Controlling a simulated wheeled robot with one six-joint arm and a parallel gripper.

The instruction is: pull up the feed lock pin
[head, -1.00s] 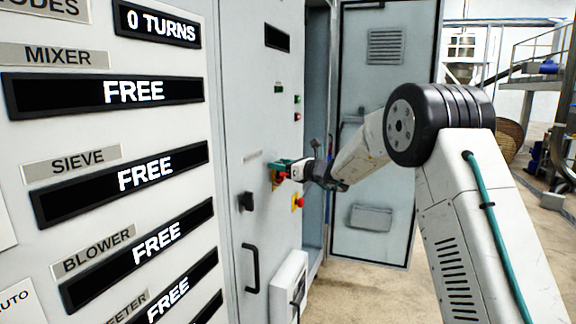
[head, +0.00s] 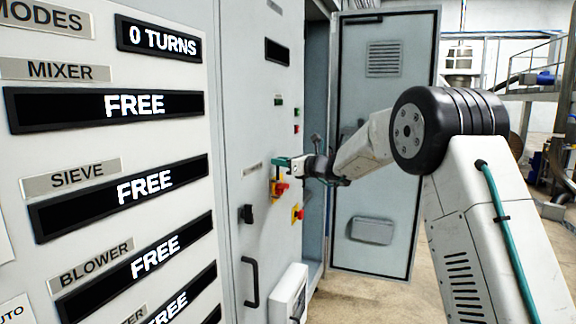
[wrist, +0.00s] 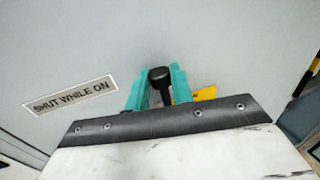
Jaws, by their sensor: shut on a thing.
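My gripper (wrist: 157,92) has teal fingers closed on a black, round-headed pin (wrist: 160,74) in the wrist view. The pin's head shows between and just beyond the fingertips, and I take it to be the feed lock pin. Its lower part is hidden by the gripper body. In the head view my gripper (head: 284,162) is close to the grey cabinet front, above a red knob (head: 281,187) on a yellow plate. The pin cannot be made out there.
The grey cabinet (head: 258,110) has a black handle (head: 250,281) and a second red-and-yellow control (head: 298,213). A "SHUT WHILE ON" label (wrist: 71,95) is left of the gripper. An open cabinet door (head: 385,150) stands behind the arm. A display panel (head: 105,108) fills the left.

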